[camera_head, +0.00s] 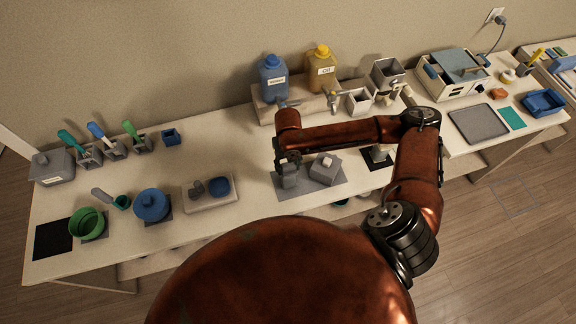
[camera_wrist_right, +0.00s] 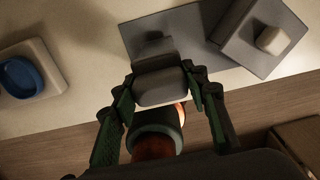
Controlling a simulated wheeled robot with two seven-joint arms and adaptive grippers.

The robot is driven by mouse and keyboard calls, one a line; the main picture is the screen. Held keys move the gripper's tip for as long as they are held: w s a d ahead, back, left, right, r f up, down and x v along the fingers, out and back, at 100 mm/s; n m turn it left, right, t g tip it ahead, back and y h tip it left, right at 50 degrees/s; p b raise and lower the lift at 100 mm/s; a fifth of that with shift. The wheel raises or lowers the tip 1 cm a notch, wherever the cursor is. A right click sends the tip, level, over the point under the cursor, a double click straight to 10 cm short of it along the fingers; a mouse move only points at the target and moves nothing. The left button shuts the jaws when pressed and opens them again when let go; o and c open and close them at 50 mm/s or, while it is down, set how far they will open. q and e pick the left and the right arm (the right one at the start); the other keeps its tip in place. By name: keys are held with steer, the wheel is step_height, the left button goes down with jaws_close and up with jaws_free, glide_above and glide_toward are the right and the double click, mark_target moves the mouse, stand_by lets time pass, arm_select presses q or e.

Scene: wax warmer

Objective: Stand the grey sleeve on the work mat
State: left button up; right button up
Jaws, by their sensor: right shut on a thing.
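My right gripper (camera_head: 287,160) is over the left part of a grey mat (camera_head: 335,189). In the right wrist view its fingers (camera_wrist_right: 162,86) are closed on the two sides of a rounded grey piece (camera_wrist_right: 160,92), which I take to be the grey sleeve. In the head view the grey piece (camera_head: 289,181) shows below the gripper, seemingly upright. I cannot tell whether its foot touches the mat. A dark ring-shaped part shows below the piece in the wrist view; I cannot tell what it is. My left gripper is not in view.
A tray with a blue dish (camera_head: 218,187) lies to the left. A small black mat (camera_head: 377,163) is to the right. Blue (camera_head: 272,80) and yellow (camera_head: 321,72) jugs stand behind.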

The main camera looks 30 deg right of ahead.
steer(key=shift+f, duration=0.6)
stand_by(0.8)
steer(key=o, duration=1.6)
steer(key=shift+o, duration=0.2)
steer(key=shift+r, duration=0.1)
steer(key=shift+r+p, duration=3.9)
steer(key=shift+p, duration=0.25)
